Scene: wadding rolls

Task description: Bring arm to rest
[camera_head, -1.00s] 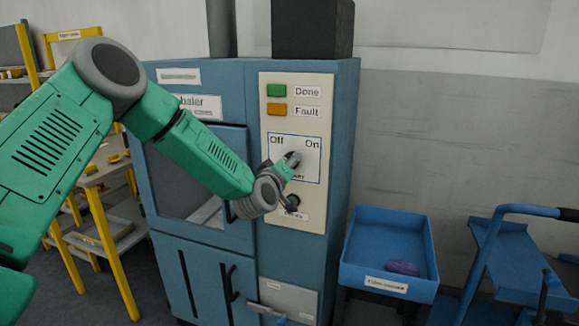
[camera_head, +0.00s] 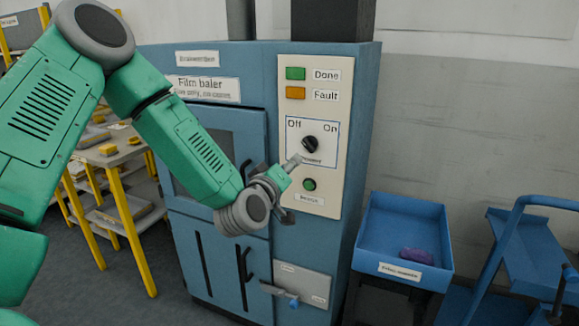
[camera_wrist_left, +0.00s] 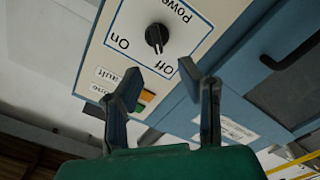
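My left gripper (camera_head: 291,187) is in front of the blue film baler (camera_head: 215,60), at the left edge of its cream control panel (camera_head: 325,195). In the left wrist view the gripper (camera_wrist_left: 159,73) has its two fingers spread apart with nothing between them. The knob (camera_wrist_left: 156,38) also shows beyond the fingertips in the wrist view, clear of both fingers. My right gripper is not in view.
A green round button (camera_head: 309,184) is right of the gripper. A blue bin (camera_head: 375,257) with a purple item (camera_head: 416,256) stands right of the baler. A blue cart (camera_head: 528,252) is at far right. A yellow-legged workbench (camera_head: 122,215) stands at left.

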